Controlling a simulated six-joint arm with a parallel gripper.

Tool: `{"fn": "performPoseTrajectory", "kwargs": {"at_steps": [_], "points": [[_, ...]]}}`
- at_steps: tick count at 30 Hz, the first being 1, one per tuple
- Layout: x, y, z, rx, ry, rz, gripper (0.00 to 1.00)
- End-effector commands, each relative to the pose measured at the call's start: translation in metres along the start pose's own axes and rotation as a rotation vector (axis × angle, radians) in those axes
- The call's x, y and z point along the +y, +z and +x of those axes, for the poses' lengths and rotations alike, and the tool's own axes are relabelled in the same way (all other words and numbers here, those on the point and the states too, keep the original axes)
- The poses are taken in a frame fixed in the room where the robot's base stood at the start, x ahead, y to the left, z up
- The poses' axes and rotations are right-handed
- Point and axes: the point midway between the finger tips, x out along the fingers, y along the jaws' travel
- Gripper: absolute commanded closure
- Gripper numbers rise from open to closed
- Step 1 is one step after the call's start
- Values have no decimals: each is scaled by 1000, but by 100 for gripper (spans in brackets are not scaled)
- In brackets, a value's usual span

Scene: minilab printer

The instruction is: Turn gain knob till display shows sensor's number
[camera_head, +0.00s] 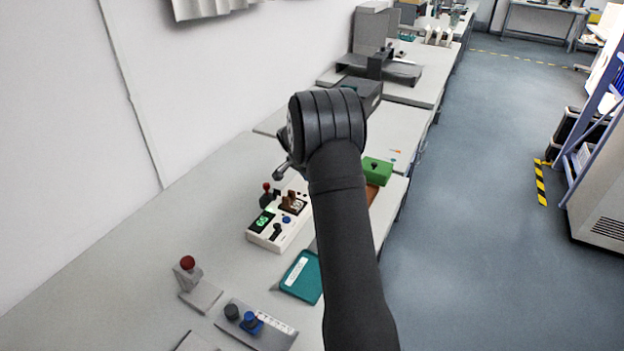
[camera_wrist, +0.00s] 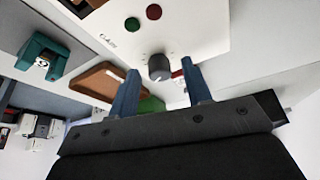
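A dark grey round knob (camera_wrist: 158,66) with a light pointer mark stands on a white panel (camera_wrist: 205,25) in the wrist view. A short label nearby looks like "GAIN". My gripper (camera_wrist: 160,67) is open, its two blue fingers on either side of the knob in the picture, with gaps on both sides. I cannot tell whether the tips reach its height. In the head view my arm hides most of the gripper. The white instrument box (camera_head: 266,241) has a green-lit display (camera_head: 261,221) and a second display (camera_head: 298,206); their digits are too small to read surely.
The panel also carries a green button (camera_wrist: 132,24) and a red button (camera_wrist: 153,12). Bare bench (camera_head: 130,265) lies at the left.

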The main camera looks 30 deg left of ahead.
Motion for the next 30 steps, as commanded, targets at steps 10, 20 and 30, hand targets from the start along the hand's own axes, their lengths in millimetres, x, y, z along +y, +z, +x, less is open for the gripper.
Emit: {"fn": "performPoseTrajectory", "kwargs": {"at_steps": [10, 20, 30], "points": [[-1, -1, -36, 3, -4, 0, 55], [-1, -1, -117, 3, -4, 0, 55], [0, 0, -169, 0, -1, 0, 55]]}}
